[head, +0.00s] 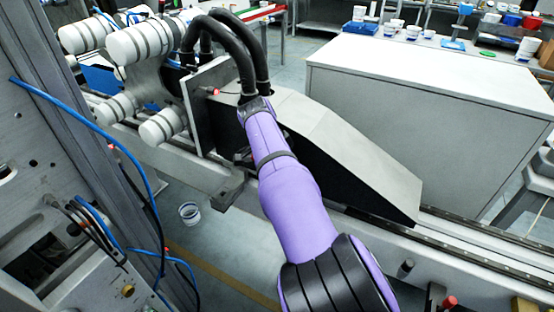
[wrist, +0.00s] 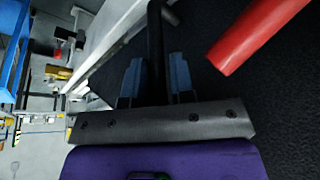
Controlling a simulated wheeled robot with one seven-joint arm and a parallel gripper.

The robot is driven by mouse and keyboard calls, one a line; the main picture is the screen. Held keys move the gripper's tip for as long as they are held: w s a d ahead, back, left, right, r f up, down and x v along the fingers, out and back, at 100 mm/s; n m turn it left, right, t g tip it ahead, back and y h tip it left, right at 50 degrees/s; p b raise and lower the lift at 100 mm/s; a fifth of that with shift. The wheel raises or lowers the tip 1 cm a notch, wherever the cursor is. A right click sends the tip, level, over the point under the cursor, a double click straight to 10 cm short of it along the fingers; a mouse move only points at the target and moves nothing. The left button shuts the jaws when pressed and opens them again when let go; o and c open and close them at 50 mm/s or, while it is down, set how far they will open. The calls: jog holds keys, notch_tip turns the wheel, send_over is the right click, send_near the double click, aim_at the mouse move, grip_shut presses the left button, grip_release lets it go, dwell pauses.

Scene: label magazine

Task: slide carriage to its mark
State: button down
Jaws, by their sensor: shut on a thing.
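The carriage, as far as I can tell, is the grey wedge-shaped housing (head: 335,145) with a dark side, sitting on a long rail (head: 490,250). An upright grey plate (head: 205,100) and several white rollers (head: 140,42) stand at its left end. My purple arm reaches up to the housing, and my gripper is hidden in the head view. In the wrist view my gripper (wrist: 157,62) has its two blue fingers closed on a dark bar (wrist: 155,25). A red cylinder (wrist: 260,35) is beside it, apart from the fingers. I cannot make out a mark.
A white-topped cabinet (head: 430,75) stands behind the rail. A grey machine frame (head: 60,180) with blue hoses fills the left. A small white pot (head: 189,213) is on the floor. A red-capped post (head: 449,302) stands at the front right. The rail right of the housing looks clear.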

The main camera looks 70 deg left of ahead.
jog(key=c, duration=1.3)
grip_release()
jog(key=shift+a+r, duration=0.25)
jog(key=shift+r, duration=0.1)
jog(key=shift+o, duration=1)
jog(key=shift+a+f, duration=0.1)
jog(key=shift+a, duration=0.05)
jog(key=shift+s+a, duration=0.1)
jog(key=shift+s, duration=0.2)
jog(key=v, duration=1)
jog(key=shift+w+d+r, duration=0.2)
jog(key=shift+d+r, duration=0.05)
jog(key=shift+r, duration=0.05)
